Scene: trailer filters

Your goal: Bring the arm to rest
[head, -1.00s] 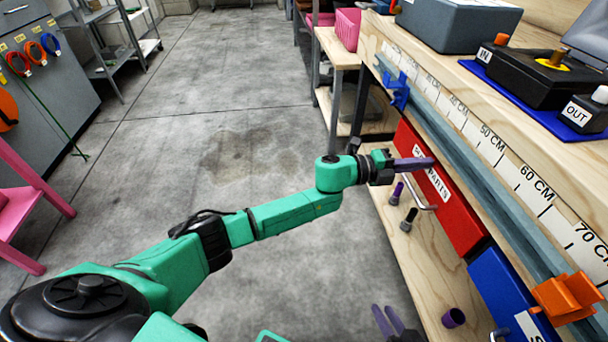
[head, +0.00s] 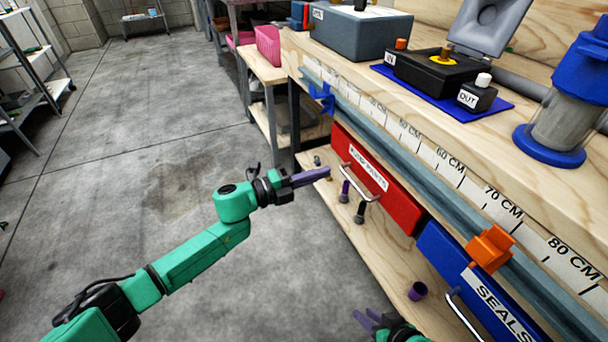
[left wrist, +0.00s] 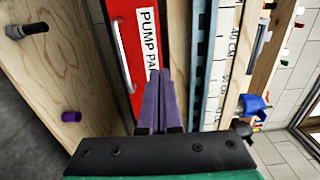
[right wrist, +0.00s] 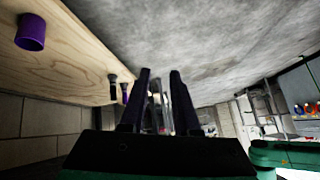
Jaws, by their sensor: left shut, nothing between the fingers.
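My left gripper (head: 312,177) is shut and empty, its purple fingers together beside the far end of the red drawer (head: 385,192). In the left wrist view the closed fingers (left wrist: 160,78) point along the red drawer front (left wrist: 122,22) and its "PUMP PA..." label; I cannot tell a contact. My green left arm stretches out over the floor. My right gripper (head: 364,318) is low at the bottom edge of the head view, beside the lower shelf. In the right wrist view its two fingers (right wrist: 160,75) stand apart with nothing between them.
The workbench (head: 320,60) runs along the right, with a blue "SEALS" drawer (head: 450,262) and an orange clamp (head: 490,248). The lower shelf holds a purple cup (head: 417,291) and several small dark-and-purple parts.

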